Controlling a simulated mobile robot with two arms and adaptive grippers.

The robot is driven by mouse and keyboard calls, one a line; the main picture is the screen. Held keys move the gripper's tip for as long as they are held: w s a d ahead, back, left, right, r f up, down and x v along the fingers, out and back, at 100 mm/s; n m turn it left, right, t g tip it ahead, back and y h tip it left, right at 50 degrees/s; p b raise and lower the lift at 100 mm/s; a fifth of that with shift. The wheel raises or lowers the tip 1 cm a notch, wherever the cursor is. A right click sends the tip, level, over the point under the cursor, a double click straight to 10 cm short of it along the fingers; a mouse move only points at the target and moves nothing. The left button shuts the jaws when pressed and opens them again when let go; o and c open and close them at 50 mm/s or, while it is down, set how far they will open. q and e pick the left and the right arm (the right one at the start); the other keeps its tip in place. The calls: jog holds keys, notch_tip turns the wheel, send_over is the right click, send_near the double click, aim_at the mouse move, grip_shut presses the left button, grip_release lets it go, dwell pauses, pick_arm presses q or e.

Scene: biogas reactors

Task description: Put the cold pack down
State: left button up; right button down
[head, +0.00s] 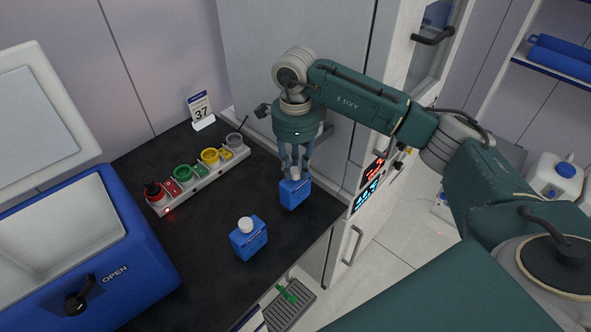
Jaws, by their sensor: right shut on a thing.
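A blue cold pack (295,193) is at the back right part of the dark worktop. My right gripper (295,170) points down from above and is shut on the top of this pack. The pack is upright; I cannot tell whether its base touches the worktop. A second blue cold pack (248,239) with a white cap stands on the worktop, nearer and to the left, apart from the held one. My left gripper is not in view.
A blue cooler box (150,262) with its lid (45,105) open stands at the left. A rack with coloured jars (200,180) and a card marked 37 (201,108) are behind. The worktop (195,255) is clear between cooler and packs. A cabinet (300,45) stands behind.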

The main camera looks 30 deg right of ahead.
notch_tip(320, 180, down, 2)
jog(key=shift+f, duration=0.3)
jog(key=c, duration=1.9)
grip_release()
jog(key=shift+f, duration=0.1)
jog(key=o, duration=0.5)
jog(key=shift+c, duration=0.2)
